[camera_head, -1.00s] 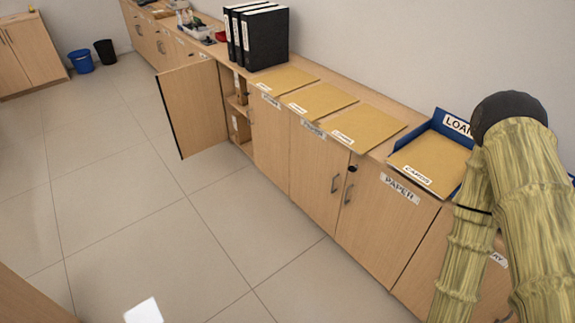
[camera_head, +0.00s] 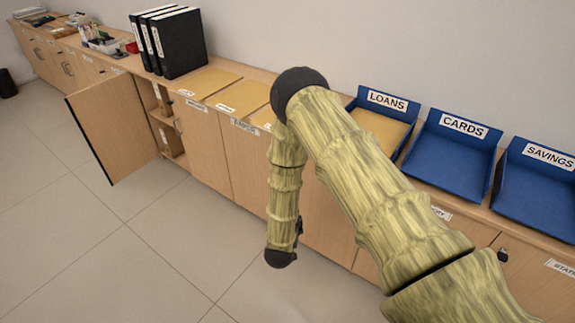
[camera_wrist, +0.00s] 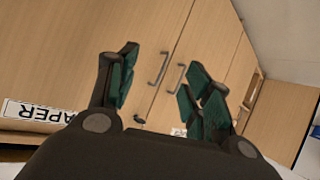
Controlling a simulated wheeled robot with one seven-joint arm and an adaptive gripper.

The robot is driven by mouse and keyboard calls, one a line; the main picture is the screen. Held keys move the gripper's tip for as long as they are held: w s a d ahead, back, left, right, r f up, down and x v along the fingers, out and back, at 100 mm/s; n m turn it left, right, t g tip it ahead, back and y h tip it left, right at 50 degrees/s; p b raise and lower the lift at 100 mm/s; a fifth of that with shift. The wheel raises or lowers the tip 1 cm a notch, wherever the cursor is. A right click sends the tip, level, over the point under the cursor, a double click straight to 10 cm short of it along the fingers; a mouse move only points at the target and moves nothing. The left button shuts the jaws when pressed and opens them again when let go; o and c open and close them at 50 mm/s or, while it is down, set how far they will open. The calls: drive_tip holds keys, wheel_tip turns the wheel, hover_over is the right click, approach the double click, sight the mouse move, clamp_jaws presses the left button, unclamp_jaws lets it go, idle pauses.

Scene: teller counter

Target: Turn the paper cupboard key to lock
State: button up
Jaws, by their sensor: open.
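The paper cupboard door (camera_wrist: 75,60) fills the left of the wrist view, with its upside-down PAPER label (camera_wrist: 38,112) at the lower left. A small dark lock spot (camera_wrist: 138,119) shows near the door's edge, between the finger bases; I cannot make out the key's shape or angle. My gripper (camera_wrist: 162,85) is open and empty, its green-padded fingers spread in front of the doors. Two door handles (camera_wrist: 160,68) appear between the fingers. In the head view my arm hides most of the paper cupboard (camera_head: 328,222), including its lock.
An open cupboard door (camera_head: 112,130) juts out at the left. Black binders (camera_head: 180,45) and envelopes (camera_head: 205,82) stand or lie on the counter. Blue loans (camera_head: 388,98), cards (camera_head: 455,140) and savings (camera_head: 540,180) trays line the right. The floor (camera_head: 130,240) in front is clear.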

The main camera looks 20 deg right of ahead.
drive_tip(key=w+a+r+m+h+b, duration=0.2)
drive_tip(key=w+r+m+h, duration=0.65)
drive_tip(key=w, duration=0.65)
drive_tip(key=shift+n, duration=0.85)
drive_tip(key=w+d+r, duration=0.1)
drive_tip(key=w+d, duration=0.1)
drive_tip(key=w+d+r, duration=0.1)
drive_tip(key=w+d, duration=0.1)
drive_tip(key=d, duration=0.1)
drive_tip(key=w+d+r, duration=0.1)
drive_tip(key=w+d, duration=0.1)
drive_tip(key=d, duration=0.1)
drive_tip(key=shift+w+p, duration=0.35)
drive_tip(key=c, duration=1)
